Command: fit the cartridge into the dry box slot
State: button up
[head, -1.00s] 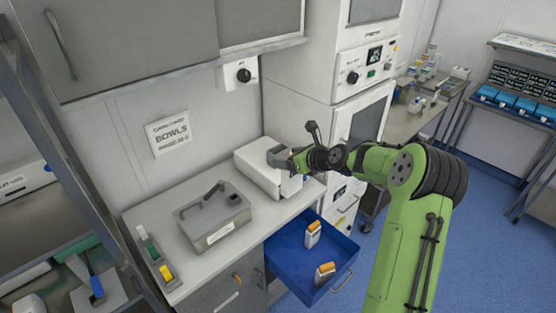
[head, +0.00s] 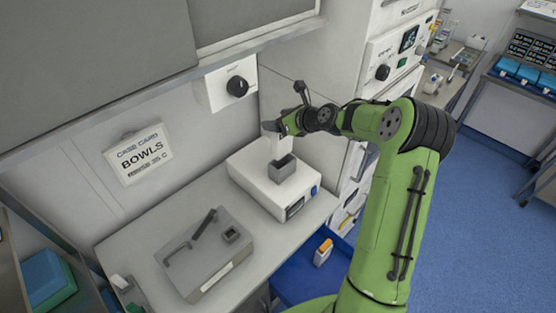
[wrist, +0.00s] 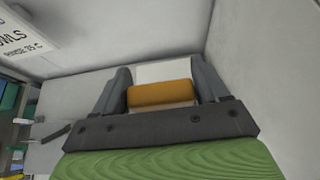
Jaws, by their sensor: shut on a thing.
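My gripper (head: 275,129) is shut on a white cartridge (head: 277,149) above the white box. In the wrist view the cartridge (wrist: 163,95) shows its orange band and white body between the two fingers (wrist: 163,82).
An open blue drawer (head: 291,282) under the counter holds another orange-topped cartridge (head: 323,252). A wall control box with a black knob (head: 237,89) is behind the gripper. A tall white cabinet (head: 325,85) stands close on the right. Counter (head: 152,222) is bare between the boxes.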

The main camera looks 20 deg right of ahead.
aim_at(285, 146)
jog(key=shift+s+f, duration=0.15)
jog(key=shift+f, duration=0.2)
notch_tip(285, 146, down, 9)
jog(key=shift+s+r+p, duration=0.1)
jog(key=shift+s+p, duration=0.05)
jog(key=shift+p, duration=0.2)
jog(key=o, duration=1.5)
jog(key=shift+c, duration=0.2)
